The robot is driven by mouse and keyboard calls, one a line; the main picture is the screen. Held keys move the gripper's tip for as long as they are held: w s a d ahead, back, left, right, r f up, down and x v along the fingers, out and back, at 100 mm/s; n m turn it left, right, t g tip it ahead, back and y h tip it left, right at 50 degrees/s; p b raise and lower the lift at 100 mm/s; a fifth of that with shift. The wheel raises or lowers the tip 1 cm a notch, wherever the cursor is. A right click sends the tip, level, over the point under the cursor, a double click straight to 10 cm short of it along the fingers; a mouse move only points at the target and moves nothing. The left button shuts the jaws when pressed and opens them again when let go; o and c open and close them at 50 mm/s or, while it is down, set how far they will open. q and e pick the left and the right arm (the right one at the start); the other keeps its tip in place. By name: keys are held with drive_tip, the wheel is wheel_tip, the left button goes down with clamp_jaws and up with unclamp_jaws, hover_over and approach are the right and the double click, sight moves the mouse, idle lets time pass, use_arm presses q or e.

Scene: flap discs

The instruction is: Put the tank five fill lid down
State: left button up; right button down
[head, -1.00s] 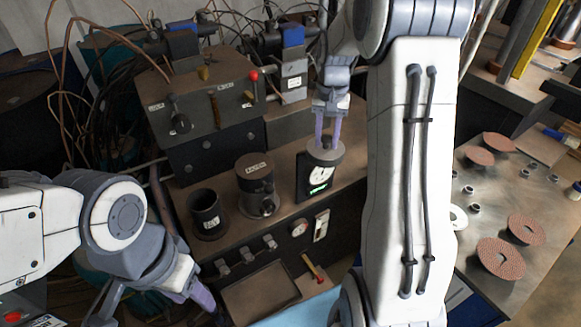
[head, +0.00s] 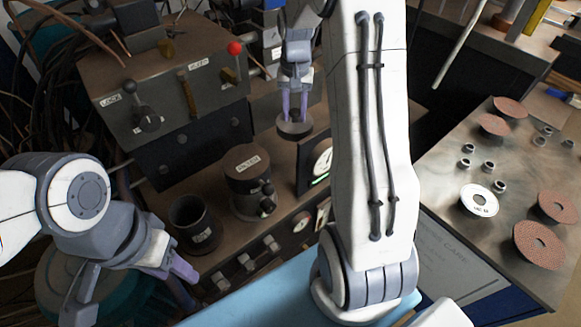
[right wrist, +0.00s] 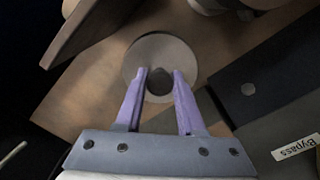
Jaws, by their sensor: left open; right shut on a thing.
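My right gripper (head: 294,103) is shut on the knob (right wrist: 160,80) of a round grey lid (head: 295,127). The lid hangs level above the bench top, behind and left of the gauge; in the right wrist view the lid's disc (right wrist: 160,50) shows between and beyond the fingers. An open dark cylinder (head: 195,224) with a white label stands at the bench front. Right of it stands a closed cylinder (head: 247,188) with a labelled top and small valve knobs. I cannot read which tank is five. My left gripper (head: 132,288) is open and empty at the lower left.
A grey lever box (head: 165,90) stands behind the cylinders. A gauge (head: 320,160) with a green-lit strip is partly hidden by my right arm. Brown discs (head: 540,245), a white ring (head: 479,200) and small nuts lie on the metal table (head: 450,165) at right.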

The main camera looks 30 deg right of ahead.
sight(294, 121)
wheel_tip(294, 121, down, 6)
drive_tip(key=b, duration=0.2)
drive_tip(key=shift+w+b, duration=0.1)
drive_tip(key=shift+b, duration=0.3)
wheel_tip(294, 121, down, 10)
drive_tip(key=shift+r, duration=0.15)
drive_tip(key=c, duration=0.5)
unclamp_jaws()
drive_tip(key=shift+r, duration=0.1)
wheel_tip(294, 121, up, 12)
drive_tip(key=shift+f, duration=0.1)
